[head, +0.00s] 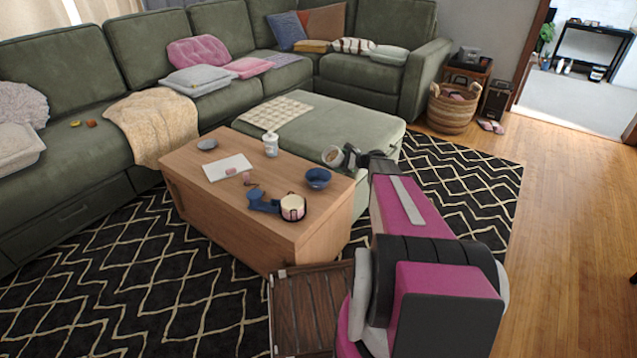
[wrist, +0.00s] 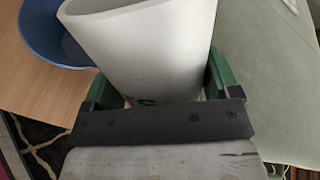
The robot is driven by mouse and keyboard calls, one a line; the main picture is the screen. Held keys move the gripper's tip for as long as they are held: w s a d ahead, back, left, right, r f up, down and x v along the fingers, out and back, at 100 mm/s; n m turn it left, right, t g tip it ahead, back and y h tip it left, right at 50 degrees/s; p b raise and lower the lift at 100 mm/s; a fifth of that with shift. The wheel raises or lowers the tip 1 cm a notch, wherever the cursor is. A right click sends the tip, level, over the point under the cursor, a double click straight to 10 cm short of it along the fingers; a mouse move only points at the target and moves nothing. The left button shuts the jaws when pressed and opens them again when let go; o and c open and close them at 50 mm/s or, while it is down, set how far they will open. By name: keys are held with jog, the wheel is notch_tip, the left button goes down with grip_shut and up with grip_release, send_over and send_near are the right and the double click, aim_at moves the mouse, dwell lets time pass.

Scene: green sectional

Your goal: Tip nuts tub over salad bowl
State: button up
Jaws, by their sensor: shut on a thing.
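My gripper (head: 348,156) is shut on a white tub (head: 328,152), which I take to be the nuts tub. In the head view the tub is held in the air, tilted, with brownish contents showing at its open end. The blue bowl (head: 318,178), apparently the salad bowl, stands on the wooden coffee table (head: 240,215) near its right end, just below and left of the tub. In the wrist view the tub (wrist: 150,45) sits between the green fingers and partly covers the blue bowl (wrist: 45,35).
A green ottoman (head: 330,118) adjoins the table's far side.

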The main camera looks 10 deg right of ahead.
jog(key=shift+r, duration=0.15)
jog(key=shift+d+r+n+h, duration=0.1)
jog(key=shift+r+n+h, duration=0.2)
jog(key=shift+n+h, duration=0.15)
dwell(0.4)
jog(key=shift+r+h, duration=0.3)
jog(key=shift+h, duration=0.05)
dwell(0.3)
jog(key=shift+d+r+n+h, duration=0.1)
jog(key=shift+r+n+h, duration=0.2)
jog(key=shift+n, duration=0.15)
jog(key=shift+r, duration=0.4)
jog(key=shift+w, duration=0.1)
